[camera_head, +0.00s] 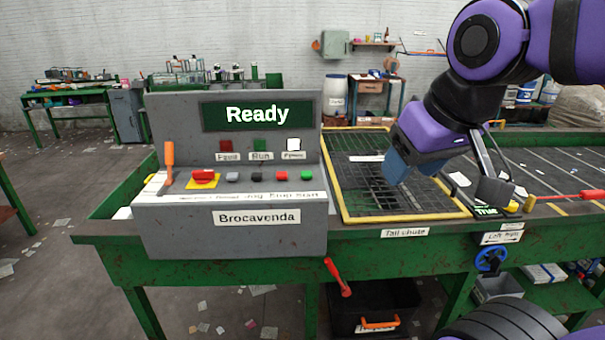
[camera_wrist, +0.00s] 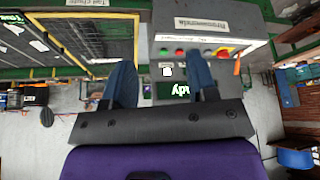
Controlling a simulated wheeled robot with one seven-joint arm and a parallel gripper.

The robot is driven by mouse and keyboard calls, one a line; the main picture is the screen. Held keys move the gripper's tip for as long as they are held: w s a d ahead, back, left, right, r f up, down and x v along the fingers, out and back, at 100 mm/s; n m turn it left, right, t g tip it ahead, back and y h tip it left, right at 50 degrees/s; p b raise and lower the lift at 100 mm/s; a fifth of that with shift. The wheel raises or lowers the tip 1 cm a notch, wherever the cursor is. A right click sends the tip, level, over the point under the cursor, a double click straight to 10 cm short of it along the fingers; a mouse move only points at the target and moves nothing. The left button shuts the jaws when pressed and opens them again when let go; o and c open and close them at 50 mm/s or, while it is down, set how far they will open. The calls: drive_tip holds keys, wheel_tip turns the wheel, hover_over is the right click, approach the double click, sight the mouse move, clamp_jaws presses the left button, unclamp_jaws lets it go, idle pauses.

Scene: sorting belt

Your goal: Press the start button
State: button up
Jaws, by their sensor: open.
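The grey control console (camera_head: 235,235) stands on the green bench, its display (camera_head: 258,115) reading "Ready". A green button (camera_head: 307,175) sits at the right end of its button row, above a label that seems to read "Start". Left of it are a red button (camera_head: 281,176), a black one (camera_head: 256,176), a grey one and a large red one (camera_head: 204,176) on yellow. My gripper (camera_head: 396,172) is open and empty, right of the console above the mesh panel. In the wrist view the console appears inverted, with the green button (camera_wrist: 163,51) near the open fingers (camera_wrist: 160,72).
An orange lever (camera_head: 168,165) stands at the console's left end. The yellow-framed mesh panel (camera_head: 345,190) lies right of the console, labelled "Tail chute". A red handle (camera_head: 337,277) projects below the bench front. The space above the button row is clear.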

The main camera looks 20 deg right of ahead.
drive_tip(key=shift+c, duration=0.3)
clamp_jaws()
idle(1.6)
